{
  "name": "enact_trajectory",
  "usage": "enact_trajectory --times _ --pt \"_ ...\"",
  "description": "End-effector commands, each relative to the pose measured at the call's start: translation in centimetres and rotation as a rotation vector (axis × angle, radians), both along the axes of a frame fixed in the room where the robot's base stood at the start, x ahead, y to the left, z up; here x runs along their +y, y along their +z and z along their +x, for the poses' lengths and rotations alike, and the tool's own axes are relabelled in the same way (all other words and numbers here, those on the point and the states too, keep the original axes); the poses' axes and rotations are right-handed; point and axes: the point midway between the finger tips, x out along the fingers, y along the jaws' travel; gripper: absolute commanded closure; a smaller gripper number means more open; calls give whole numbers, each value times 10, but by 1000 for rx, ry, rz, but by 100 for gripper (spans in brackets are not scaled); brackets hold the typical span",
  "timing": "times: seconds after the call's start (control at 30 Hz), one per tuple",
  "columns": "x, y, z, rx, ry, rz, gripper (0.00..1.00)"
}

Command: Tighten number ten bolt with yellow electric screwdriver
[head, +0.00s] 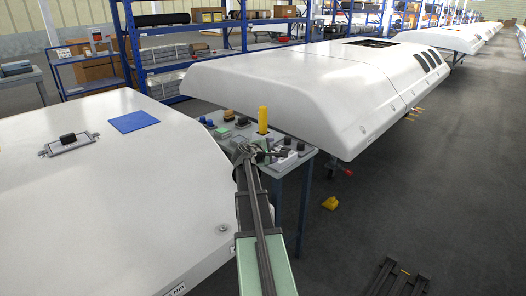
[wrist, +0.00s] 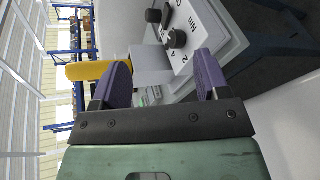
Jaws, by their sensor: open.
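The yellow electric screwdriver (head: 262,120) stands upright on a small grey table in the head view. In the wrist view its yellow body (wrist: 88,71) lies left of the left finger and passes partly behind it, outside the gap. My gripper (head: 245,151) is over the table's near side, beside the screwdriver. In the wrist view my gripper (wrist: 163,70) shows two purple fingers spread wide with nothing held between them. The number ten bolt cannot be made out in either view.
The grey table (head: 285,165) carries several small tools and blocks. A panel with black knobs and "Nm" markings (wrist: 190,35) is beyond the fingers. Large white housings (head: 120,190) (head: 310,80) flank the table. A yellow object (head: 330,203) lies on the open floor at right.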

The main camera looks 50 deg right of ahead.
Motion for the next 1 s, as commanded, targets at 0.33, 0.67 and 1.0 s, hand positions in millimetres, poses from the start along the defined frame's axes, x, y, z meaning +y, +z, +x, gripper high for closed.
enact_trajectory --times 0.33,0.67,1.0 --pt "-43 46 87 1002 562 -610 32" --pt "-81 46 108 1002 560 -607 32" --pt "-106 47 121 1000 559 -606 32"
